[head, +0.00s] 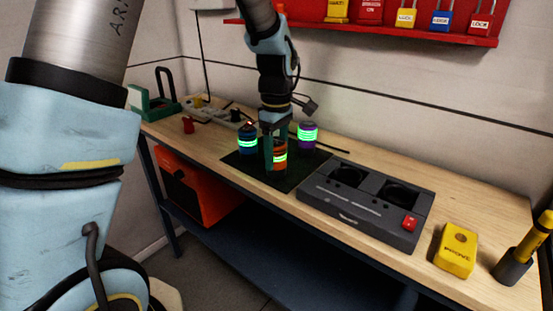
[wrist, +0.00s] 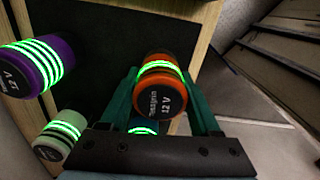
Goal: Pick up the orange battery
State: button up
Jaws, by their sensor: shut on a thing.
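The orange battery (head: 279,160) with a glowing green band is upright above the front part of the black mat (head: 299,167). I cannot tell if its base touches the mat. My gripper (head: 275,148) points down and is shut on it. In the wrist view the orange battery (wrist: 160,92), marked 12 V, sits between the two green fingers of my gripper (wrist: 161,90). A blue battery (head: 248,139) stands to its left and a purple battery (head: 307,137) to its right and farther back. The wrist view also shows a pale green battery (wrist: 58,140).
A dark grey charger (head: 345,207) with two round wells and a red button lies right of the mat. A yellow box (head: 456,250) and a yellow-handled tool (head: 530,243) are farther right. A red padlock board (head: 390,30) hangs on the wall. Bare wooden bench lies behind the charger.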

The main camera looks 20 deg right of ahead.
grip_shut()
